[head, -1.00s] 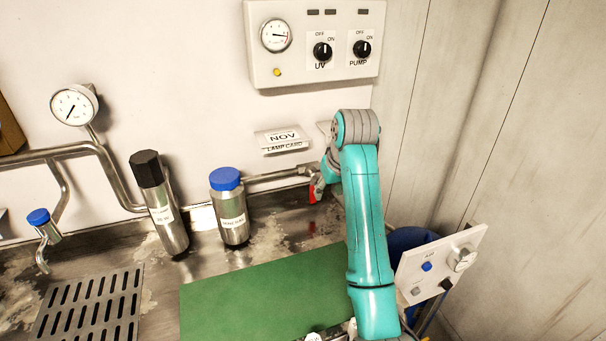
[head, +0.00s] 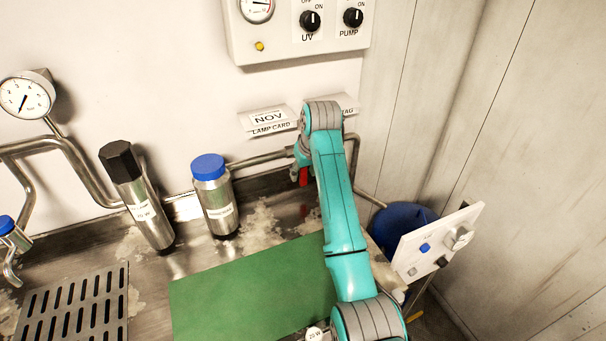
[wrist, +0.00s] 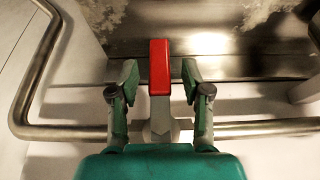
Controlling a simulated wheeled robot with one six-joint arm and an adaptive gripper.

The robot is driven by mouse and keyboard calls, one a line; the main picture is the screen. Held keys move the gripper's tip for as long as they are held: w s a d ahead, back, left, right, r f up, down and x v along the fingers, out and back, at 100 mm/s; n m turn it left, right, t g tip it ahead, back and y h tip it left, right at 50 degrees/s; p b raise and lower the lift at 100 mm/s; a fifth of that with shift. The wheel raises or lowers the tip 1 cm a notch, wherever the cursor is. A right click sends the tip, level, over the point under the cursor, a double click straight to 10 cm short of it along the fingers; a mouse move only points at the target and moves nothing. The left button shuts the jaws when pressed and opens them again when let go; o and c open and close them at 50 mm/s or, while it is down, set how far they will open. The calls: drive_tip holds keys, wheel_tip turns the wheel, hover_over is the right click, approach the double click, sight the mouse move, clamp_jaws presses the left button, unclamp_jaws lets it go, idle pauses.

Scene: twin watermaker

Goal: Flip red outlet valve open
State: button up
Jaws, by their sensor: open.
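The red outlet valve handle (wrist: 160,67) sits upright in the picture between my gripper's two fingers in the wrist view, with small gaps on both sides. It is joined to a grey valve body on a steel pipe (wrist: 262,128). My gripper (wrist: 160,80) is open around the handle. In the head view the red handle (head: 304,176) hangs below the pipe, just left of my teal arm. The arm hides most of my gripper and part of the valve there.
A blue-capped bottle (head: 213,200) and a black-capped cylinder (head: 140,200) stand left of the valve. A green mat (head: 250,292) lies on the counter. A blue drum (head: 402,217) and a white switch panel (head: 438,240) are at the right. A lamp card (head: 268,122) is on the wall.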

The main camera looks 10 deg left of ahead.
drive_tip(key=shift+x, duration=0.9)
clamp_jaws()
